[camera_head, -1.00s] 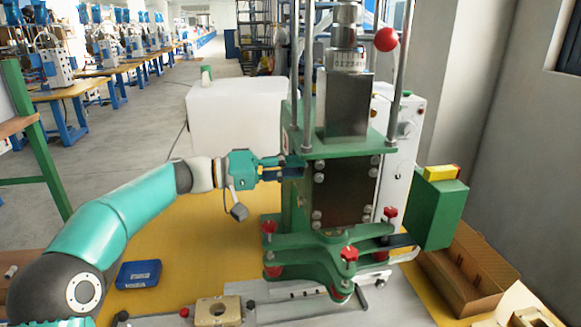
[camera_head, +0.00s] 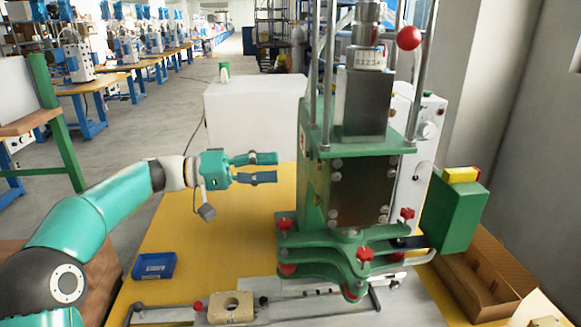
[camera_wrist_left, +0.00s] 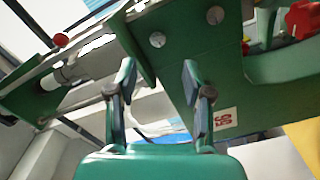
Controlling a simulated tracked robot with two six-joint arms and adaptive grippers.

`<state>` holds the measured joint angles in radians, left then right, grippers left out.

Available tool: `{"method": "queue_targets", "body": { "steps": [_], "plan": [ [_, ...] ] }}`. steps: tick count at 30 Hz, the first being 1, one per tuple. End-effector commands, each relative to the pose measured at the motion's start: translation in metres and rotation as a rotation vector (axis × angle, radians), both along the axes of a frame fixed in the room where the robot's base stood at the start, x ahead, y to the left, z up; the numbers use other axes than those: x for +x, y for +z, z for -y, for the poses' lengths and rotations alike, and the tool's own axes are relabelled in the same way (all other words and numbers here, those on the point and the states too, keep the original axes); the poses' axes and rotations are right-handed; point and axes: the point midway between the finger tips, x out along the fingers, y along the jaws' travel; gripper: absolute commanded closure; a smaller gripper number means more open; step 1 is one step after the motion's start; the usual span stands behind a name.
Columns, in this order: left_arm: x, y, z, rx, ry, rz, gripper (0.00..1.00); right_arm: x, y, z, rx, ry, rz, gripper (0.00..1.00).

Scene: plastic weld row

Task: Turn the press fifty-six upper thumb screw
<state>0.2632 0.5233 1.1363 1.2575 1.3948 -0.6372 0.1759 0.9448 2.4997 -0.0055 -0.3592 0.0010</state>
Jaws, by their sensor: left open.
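The green press (camera_head: 311,185) stands on the yellow table. Its "56" label (camera_wrist_left: 225,119) shows in the left wrist view. My left gripper (camera_head: 276,168) is open and empty, left of the press body below its upper plate, with a gap between; its fingers (camera_wrist_left: 160,82) also show in the left wrist view. Red thumb screws sit on the green clamp plates low on the press: left (camera_head: 283,224), front (camera_head: 364,254) and right (camera_head: 407,213). Which one is the upper thumb screw, I cannot tell. A red knob (camera_wrist_left: 302,18) shows at the wrist view's upper right. My right gripper is out of view.
A red ball knob (camera_head: 408,38) is high at the press's right. A white box (camera_head: 250,120) stands behind. A blue tray (camera_head: 153,266) lies at the table's left, a green box (camera_head: 455,214) and cardboard box (camera_head: 480,270) at right. The yellow table left of the press is mostly clear.

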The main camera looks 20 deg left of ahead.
Motion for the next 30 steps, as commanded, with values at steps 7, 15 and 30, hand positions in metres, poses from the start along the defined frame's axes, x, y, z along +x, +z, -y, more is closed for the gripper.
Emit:
{"method": "queue_targets", "body": {
  "steps": [7, 15, 30],
  "plan": [
    [-0.012, -0.001, -0.028, 0.0, 0.001, -0.001, 0.49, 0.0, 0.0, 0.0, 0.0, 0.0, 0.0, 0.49],
    [-0.013, 0.0, -0.032, 0.0, 0.0, -0.001, 0.49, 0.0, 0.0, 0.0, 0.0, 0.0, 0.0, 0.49],
    [-0.013, 0.025, -0.032, 0.0, 0.0, 0.0, 0.49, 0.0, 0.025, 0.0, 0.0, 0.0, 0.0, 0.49]
  ]
}}
